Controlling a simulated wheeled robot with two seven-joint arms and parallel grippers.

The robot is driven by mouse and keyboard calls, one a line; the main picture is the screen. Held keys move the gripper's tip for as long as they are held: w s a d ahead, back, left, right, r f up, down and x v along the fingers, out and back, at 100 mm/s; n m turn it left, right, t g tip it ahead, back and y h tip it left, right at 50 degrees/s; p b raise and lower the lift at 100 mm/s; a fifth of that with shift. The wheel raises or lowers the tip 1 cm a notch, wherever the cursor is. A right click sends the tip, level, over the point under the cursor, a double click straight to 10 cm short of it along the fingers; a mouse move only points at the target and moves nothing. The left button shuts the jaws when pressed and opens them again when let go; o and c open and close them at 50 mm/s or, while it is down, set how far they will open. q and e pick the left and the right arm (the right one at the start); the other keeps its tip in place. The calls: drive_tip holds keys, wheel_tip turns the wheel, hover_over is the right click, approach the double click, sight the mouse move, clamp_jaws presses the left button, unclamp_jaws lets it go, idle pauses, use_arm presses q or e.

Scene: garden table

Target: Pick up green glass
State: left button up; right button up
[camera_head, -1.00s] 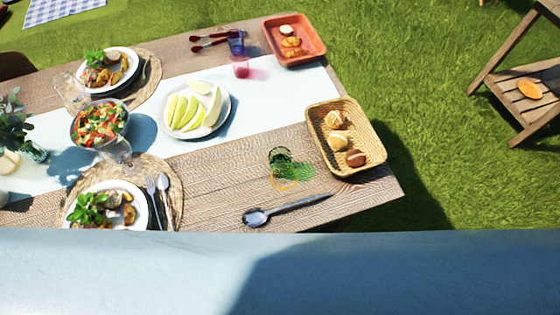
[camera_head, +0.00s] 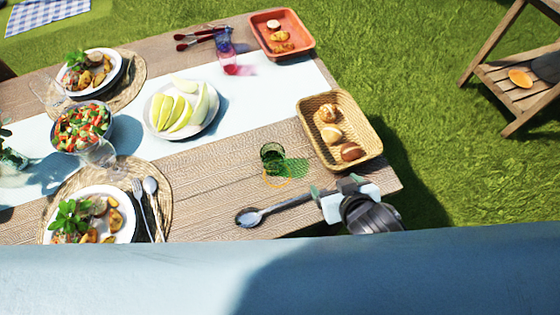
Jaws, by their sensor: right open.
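The green glass (camera_head: 272,158) stands on the bare wood of the table, left of the bread basket, and casts a green shadow to its right. My right gripper (camera_head: 330,191) is at the table's near right edge, to the right of and nearer than the glass. It is open and apart from the glass. It covers the handle end of the large spoon. My left gripper is not in view.
A large spoon (camera_head: 262,213) lies just nearer than the glass. A wicker basket (camera_head: 370,134) with bread rolls stands to the right. A plate of melon slices (camera_head: 208,123) lies to the left. The wood between glass and gripper is mostly clear.

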drive_tip(key=a+n+y, duration=0.1)
drive_tip(key=a, duration=0.1)
drive_tip(key=a+n+t+y, duration=0.1)
drive_tip(key=a+y, duration=0.1)
drive_tip(key=a, duration=0.1)
drive_tip(key=a+n+t+y, duration=0.1)
drive_tip(key=a, duration=0.2)
drive_tip(key=shift+w+a+y, duration=0.1)
drive_tip(key=shift+a+y, duration=0.15)
drive_tip(key=shift+y, duration=0.05)
drive_tip(key=b, duration=0.1)
approach(268, 153)
drive_tip(key=shift+w+a+f, duration=0.25)
drive_tip(key=shift+a+f, duration=0.3)
drive_tip(key=shift+f, duration=0.3)
drive_tip(key=shift+w+d+r+b+x, duration=0.15)
drive_tip(key=shift+b+x, duration=0.1)
drive_tip(key=shift+x, duration=1.2)
drive_tip(key=shift+w+d+r+b+x, duration=0.1)
drive_tip(key=shift+b+x, duration=0.1)
drive_tip(key=shift+x, duration=1.2)
drive_tip(key=c, duration=1.2)
drive_tip(key=shift+r, duration=0.15)
